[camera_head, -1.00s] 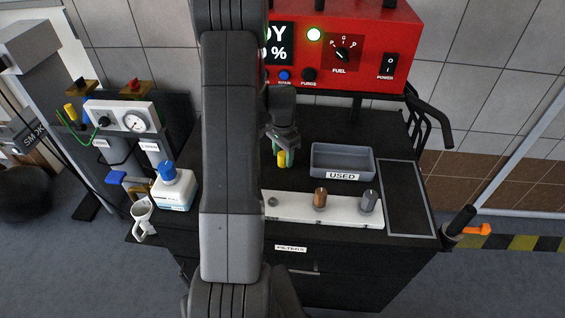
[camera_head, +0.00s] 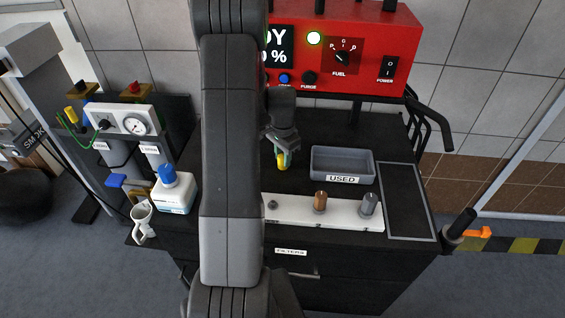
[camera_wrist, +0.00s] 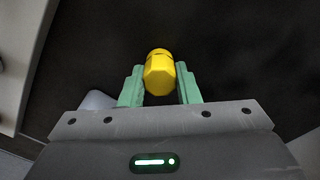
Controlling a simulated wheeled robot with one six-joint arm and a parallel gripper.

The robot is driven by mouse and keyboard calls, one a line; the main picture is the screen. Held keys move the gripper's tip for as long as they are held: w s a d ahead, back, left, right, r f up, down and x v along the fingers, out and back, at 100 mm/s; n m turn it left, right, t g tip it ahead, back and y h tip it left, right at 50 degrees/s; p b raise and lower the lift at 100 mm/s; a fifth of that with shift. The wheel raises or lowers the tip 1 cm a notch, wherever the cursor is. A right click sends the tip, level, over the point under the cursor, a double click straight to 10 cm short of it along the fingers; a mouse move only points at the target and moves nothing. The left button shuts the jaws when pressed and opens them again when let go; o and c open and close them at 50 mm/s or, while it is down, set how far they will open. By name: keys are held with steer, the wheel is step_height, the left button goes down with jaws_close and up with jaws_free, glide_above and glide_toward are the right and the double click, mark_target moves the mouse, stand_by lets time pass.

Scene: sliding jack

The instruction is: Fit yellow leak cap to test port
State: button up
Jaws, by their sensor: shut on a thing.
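My gripper (camera_head: 281,142) is in the middle of the head view, above the black cart top and left of the grey bin. Its green fingers are shut on the yellow leak cap (camera_head: 282,161). In the wrist view the cap (camera_wrist: 159,73) sits between the two fingers and sticks out past their tips. On the left, a white gauge panel (camera_head: 115,118) has a round dial and a green tube. A second yellow piece (camera_head: 70,114) stands at the panel's left end. I cannot tell which fitting is the test port.
The grey bin (camera_head: 343,181) marked USED stands to the right. A white strip (camera_head: 340,212) with a brown and a grey fitting lies in front. A blue-capped bottle (camera_head: 173,192) and a white cup-shaped holder (camera_head: 142,222) are at left. The red machine (camera_head: 400,30) stands behind.

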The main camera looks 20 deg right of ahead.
steer(key=shift+r+p, duration=1.3)
steer(key=shift+r, duration=1.1)
